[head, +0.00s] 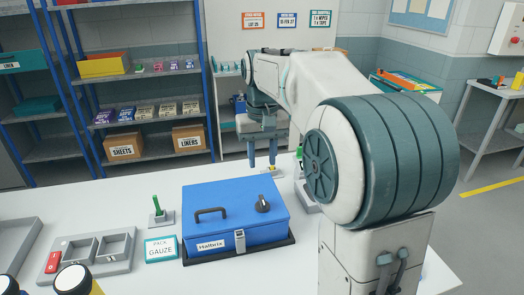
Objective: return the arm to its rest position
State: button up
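My arm rises from the lower right of the head view and reaches back over the white table (120,225). My gripper (262,165) points down near the table's far edge, behind the blue box. Its two fingers are apart, with no object visible between them. Something small lies on the table just below the fingertips; it is too small to make out. The blue box (262,208), labelled Hallnix, is shut and sits on a dark tray. My gripper is clear of the box.
A green peg on a stand (157,210), a gauze card (161,249) and a grey tray with compartments (85,250) are left of the box. My arm hides part of another green-topped item. Blue-framed shelves (140,75) stand behind. The table's left-middle has free room.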

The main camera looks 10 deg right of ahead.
jog(key=shift+r, duration=0.75)
jog(key=s+f+t, duration=0.1)
jog(key=s+f, duration=0.5)
jog(key=s, duration=0.4)
jog(key=s+f+t, duration=0.2)
jog(key=s+f, duration=0.3)
jog(key=s, duration=0.6)
jog(key=shift+s+f, duration=0.2)
jog(key=shift+f, duration=0.15)
jog(key=shift+c, duration=0.3)
